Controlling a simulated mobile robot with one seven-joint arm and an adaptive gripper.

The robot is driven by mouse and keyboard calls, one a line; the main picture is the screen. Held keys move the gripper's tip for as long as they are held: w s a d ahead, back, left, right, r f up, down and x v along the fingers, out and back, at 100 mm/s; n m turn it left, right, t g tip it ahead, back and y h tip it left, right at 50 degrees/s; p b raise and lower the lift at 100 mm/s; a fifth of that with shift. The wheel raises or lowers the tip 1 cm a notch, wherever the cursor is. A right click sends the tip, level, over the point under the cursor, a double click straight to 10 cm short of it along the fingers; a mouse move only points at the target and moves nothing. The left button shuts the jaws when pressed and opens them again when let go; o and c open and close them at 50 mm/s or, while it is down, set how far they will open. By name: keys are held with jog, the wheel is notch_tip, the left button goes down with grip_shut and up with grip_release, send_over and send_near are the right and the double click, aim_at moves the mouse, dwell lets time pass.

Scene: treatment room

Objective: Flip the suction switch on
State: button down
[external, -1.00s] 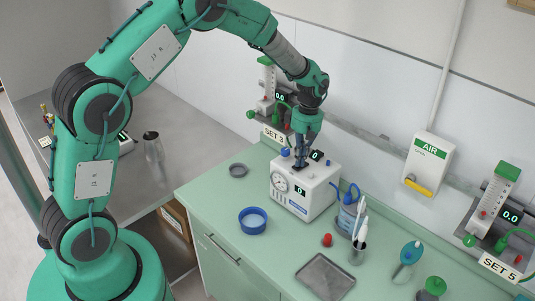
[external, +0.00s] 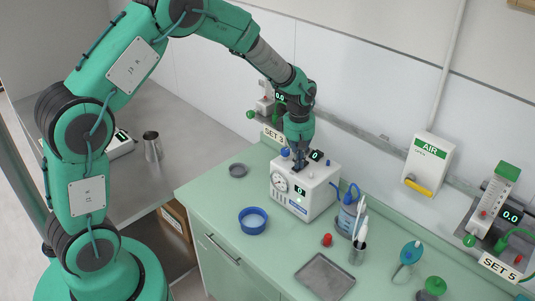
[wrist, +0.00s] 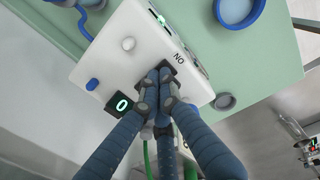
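The suction unit (external: 318,190) is a white box with a round gauge on the green counter. My gripper (external: 299,166) points down at the top of the unit. In the wrist view its fingertips (wrist: 162,76) are drawn together over the dark switch area and hide most of it. I cannot tell the switch's position or whether the fingers touch it. A small display (wrist: 122,105) beside the fingers reads 0.
A blue jar (external: 348,213) with tubing and a cup of brushes (external: 357,252) stand right of the unit. A blue-rimmed dish (external: 253,220) and a metal tray (external: 325,277) lie in front. The wall behind carries a rail and the SET 3 panel.

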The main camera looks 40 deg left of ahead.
jog(key=shift+f, duration=0.3)
jog(key=shift+w+r, duration=0.1)
jog(key=shift+w, duration=0.5)
jog(key=shift+w+r, duration=0.1)
jog(key=shift+r, duration=0.35)
notch_tip(320, 180, up, 14)
jog(key=s+p, duration=0.1)
jog(key=shift+f, duration=0.2)
dwell(0.4)
